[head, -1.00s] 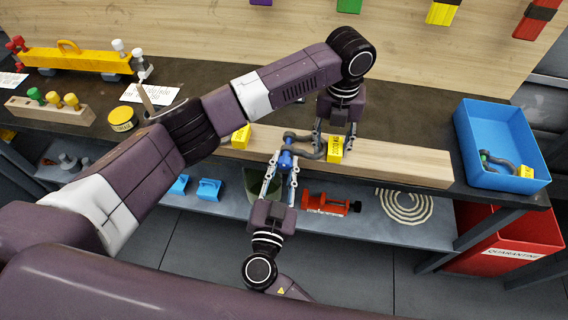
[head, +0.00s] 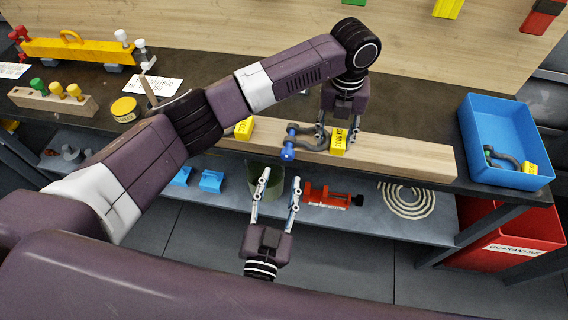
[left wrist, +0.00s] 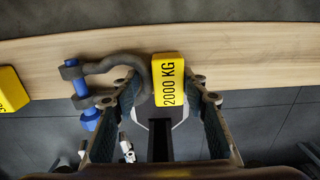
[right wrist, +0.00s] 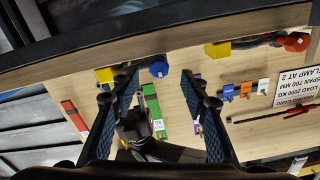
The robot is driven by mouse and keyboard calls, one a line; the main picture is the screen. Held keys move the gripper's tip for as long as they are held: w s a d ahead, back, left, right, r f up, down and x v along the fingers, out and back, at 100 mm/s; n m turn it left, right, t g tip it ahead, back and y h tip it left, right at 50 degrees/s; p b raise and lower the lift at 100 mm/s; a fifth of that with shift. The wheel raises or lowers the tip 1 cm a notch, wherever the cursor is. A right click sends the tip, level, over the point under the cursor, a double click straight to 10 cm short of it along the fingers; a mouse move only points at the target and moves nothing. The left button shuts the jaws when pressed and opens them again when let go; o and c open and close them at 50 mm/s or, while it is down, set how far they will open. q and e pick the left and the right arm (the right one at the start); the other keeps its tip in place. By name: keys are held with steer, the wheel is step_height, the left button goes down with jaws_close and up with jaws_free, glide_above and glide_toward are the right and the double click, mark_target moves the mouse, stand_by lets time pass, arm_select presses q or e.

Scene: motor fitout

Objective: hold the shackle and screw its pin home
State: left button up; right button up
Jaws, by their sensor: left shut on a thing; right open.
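The grey shackle (head: 309,134) lies over the pale wooden board, its bow toward the right and its blue pin (head: 289,148) across the open end at the left. In the left wrist view the shackle (left wrist: 115,62) has the blue pin (left wrist: 82,95) through its ears. A yellow 2000 KG tag (head: 339,141) sits at the bow. My left gripper (head: 336,138) comes down from behind and is shut on the shackle at its bow end. My right gripper (head: 278,184) is open and empty, in front of the board and below the pin, apart from it.
A blue bin (head: 505,178) at the right holds another shackle with a yellow tag. Below are a red clamp (head: 328,196), a coil (head: 407,200) and a red quarantine bin (head: 512,236). A yellow beam (head: 80,49) and peg block (head: 52,101) stand at left. Floor before the shelf is clear.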

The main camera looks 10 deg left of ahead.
steer(key=shift+s, duration=2.25)
arm_select(q)
steer(key=o, duration=1.4)
step_height(320, 180, up, 12)
steer(key=shift+r, duration=0.1)
